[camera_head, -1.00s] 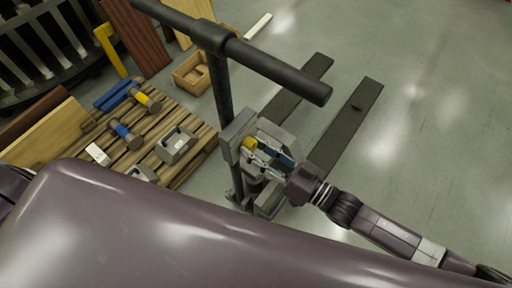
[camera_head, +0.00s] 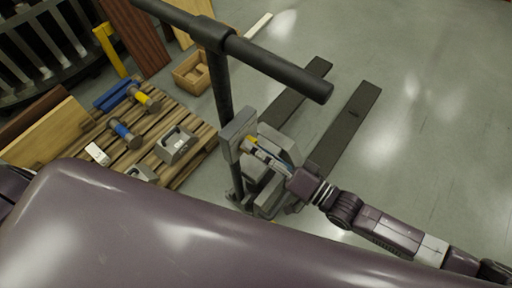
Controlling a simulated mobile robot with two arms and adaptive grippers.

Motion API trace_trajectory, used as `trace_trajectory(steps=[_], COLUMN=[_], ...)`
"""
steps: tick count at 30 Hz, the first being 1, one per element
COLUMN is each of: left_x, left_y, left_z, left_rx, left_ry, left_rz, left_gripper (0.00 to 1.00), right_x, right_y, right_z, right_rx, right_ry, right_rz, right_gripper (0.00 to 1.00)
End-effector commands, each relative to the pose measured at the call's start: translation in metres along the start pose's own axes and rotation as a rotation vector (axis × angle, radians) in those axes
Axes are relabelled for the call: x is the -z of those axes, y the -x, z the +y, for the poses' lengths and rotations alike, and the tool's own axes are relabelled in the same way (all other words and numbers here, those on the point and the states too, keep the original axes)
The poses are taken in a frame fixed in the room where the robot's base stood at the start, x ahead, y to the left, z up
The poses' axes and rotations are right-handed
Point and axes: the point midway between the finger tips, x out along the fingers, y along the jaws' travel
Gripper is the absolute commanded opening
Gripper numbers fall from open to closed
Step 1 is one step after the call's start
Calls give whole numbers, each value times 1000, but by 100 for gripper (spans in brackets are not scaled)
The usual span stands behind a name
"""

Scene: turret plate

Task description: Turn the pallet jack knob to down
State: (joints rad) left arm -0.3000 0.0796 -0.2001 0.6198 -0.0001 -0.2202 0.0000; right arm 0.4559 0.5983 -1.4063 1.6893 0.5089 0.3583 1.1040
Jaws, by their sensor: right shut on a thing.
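The pallet jack stands in the middle of the head view, with a dark T-shaped handle (camera_head: 272,68) and a grey box (camera_head: 236,128) low on its post. The yellow knob (camera_head: 251,140) is on the face of that box, mostly covered by my fingers. My right gripper (camera_head: 256,147) comes in from the right and is shut on the knob. The knob's exact angle cannot be made out. My left gripper does not show.
A wooden pallet (camera_head: 196,131) with hammers and grey metal blocks lies left of the jack. The two dark forks (camera_head: 346,126) reach away behind it. A wooden crate (camera_head: 188,75) stands further back. The floor at the right is clear.

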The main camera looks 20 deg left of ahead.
Motion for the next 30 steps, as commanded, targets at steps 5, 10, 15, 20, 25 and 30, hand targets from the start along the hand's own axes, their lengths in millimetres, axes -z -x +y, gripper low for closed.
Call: trace_trajectory(steps=[5,10,15,20,25,30], left_x=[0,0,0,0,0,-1], left_y=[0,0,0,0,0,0], left_z=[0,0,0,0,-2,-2], left_rx=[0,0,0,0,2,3], left_ry=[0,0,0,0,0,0], left_rz=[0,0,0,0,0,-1], left_gripper=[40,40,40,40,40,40], right_x=[0,0,0,0,0,0], right_y=[0,0,0,0,0,11], right_z=[1,1,1,1,0,2], right_rx=[-2,-2,-2,-2,-1,-4], right_ry=[-12,-12,-12,-10,-10,-8], right_rz=[0,0,0,0,0,-1], right_gripper=[8,8,40,50,50,50])
